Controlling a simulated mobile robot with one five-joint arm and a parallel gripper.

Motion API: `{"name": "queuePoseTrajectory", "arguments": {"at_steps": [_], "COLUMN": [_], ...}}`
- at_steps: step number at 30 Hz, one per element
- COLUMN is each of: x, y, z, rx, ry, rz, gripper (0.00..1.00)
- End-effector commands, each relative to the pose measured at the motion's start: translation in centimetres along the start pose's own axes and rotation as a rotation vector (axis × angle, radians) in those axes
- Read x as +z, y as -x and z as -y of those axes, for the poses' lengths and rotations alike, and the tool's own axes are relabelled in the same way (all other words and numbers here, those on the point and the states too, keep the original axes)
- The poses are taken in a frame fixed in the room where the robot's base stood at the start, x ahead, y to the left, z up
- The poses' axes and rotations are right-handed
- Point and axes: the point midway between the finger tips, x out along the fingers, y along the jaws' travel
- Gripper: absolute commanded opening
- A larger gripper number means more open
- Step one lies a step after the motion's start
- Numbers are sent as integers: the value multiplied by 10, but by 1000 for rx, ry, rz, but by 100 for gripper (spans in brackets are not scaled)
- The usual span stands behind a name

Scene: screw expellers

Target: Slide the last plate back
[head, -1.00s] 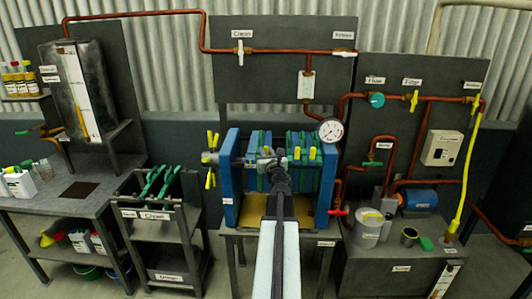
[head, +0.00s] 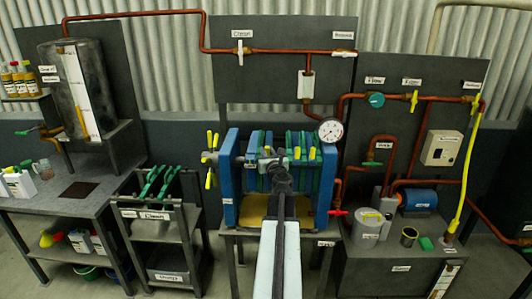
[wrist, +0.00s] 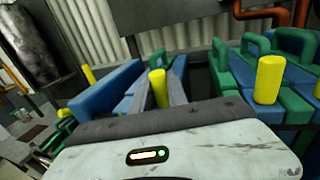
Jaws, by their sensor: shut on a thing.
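The filter press stands in the middle of the head view, with a blue left end block (head: 229,180) and a blue right end block (head: 327,180). Blue and green plates (head: 307,172) hang between them, some with yellow handles (head: 297,153). My gripper (head: 268,154) is over the plates, left of those handles. In the wrist view its dark fingers (wrist: 163,92) close around an upright yellow handle (wrist: 157,84). The plate under this handle is mostly hidden by my gripper. Another yellow handle (wrist: 268,80) stands to the right on the blue and green plates, across a dark gap.
A pressure gauge (head: 330,131) and copper pipes stand close to the press's right end. A yellow-handled fitting (head: 210,158) sticks out at its left end. A cart (head: 158,215) with green handles stands left. A tan tray (head: 252,210) lies under the plates.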

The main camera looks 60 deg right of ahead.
Motion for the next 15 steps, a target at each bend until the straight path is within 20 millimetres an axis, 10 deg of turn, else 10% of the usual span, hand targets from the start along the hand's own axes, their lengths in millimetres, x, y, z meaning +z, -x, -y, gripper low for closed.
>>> {"name": "queuePoseTrajectory", "arguments": {"at_steps": [7, 9, 15], "x": [0, 0, 0], "y": [1, 1, 1], "z": [3, 3, 2], "rx": [-1, -1, 0], "ry": [1, 1, 1], "rz": [0, 0, 0], "gripper": [0, 39, 41]}}
